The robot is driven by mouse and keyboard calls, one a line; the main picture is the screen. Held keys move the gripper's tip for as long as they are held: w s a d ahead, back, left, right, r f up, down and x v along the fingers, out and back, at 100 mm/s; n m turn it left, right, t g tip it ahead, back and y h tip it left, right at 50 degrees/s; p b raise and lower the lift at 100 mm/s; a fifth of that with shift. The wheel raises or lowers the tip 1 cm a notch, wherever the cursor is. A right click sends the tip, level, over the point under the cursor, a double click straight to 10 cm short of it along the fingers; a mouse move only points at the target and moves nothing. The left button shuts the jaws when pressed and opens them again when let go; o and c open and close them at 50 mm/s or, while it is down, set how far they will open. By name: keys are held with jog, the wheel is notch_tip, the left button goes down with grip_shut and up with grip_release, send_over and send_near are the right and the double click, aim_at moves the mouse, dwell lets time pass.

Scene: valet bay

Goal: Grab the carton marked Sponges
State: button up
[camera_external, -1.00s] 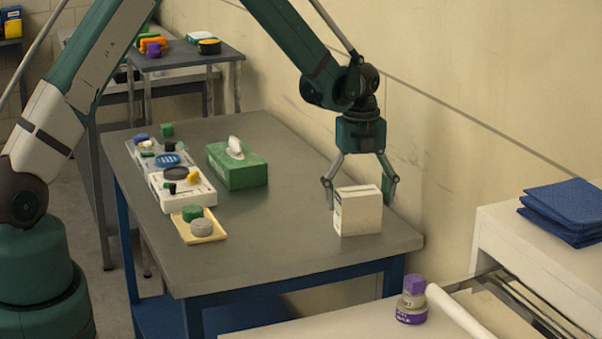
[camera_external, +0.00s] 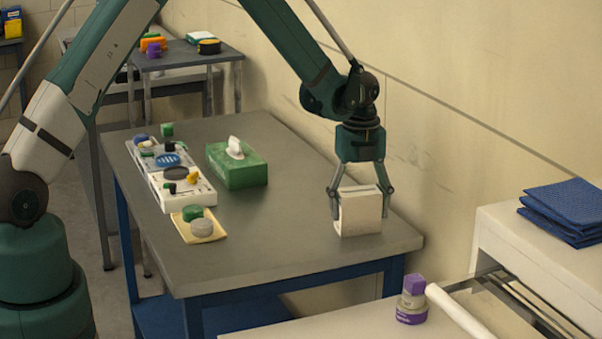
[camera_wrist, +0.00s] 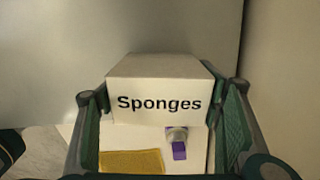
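The white carton marked Sponges (camera_external: 360,212) stands upright on the near right part of the grey table. Its black lettering reads clearly on the pale face in the wrist view (camera_wrist: 160,103). My gripper (camera_external: 360,204) is over it, pointing down, with one finger against each side. In the wrist view, the two green finger pads (camera_wrist: 160,128) flank the carton closely. The gripper looks shut on the carton, which still rests on the table. The left finger hides part of its left side.
A green tissue box (camera_external: 237,167) stands on the table (camera_external: 285,240), left of the carton. White trays (camera_external: 185,193) and a yellow tray (camera_external: 214,235) hold small items. A white counter (camera_external: 330,325) is in front, with a purple-and-grey stack (camera_external: 412,300). The wall is close on the right.

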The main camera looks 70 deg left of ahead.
jog(key=c, duration=0.4)
jog(key=shift+o, duration=0.2)
jog(key=shift+r, duration=0.15)
jog(key=shift+r+b, duration=0.45)
jog(key=shift+r, duration=4.4)
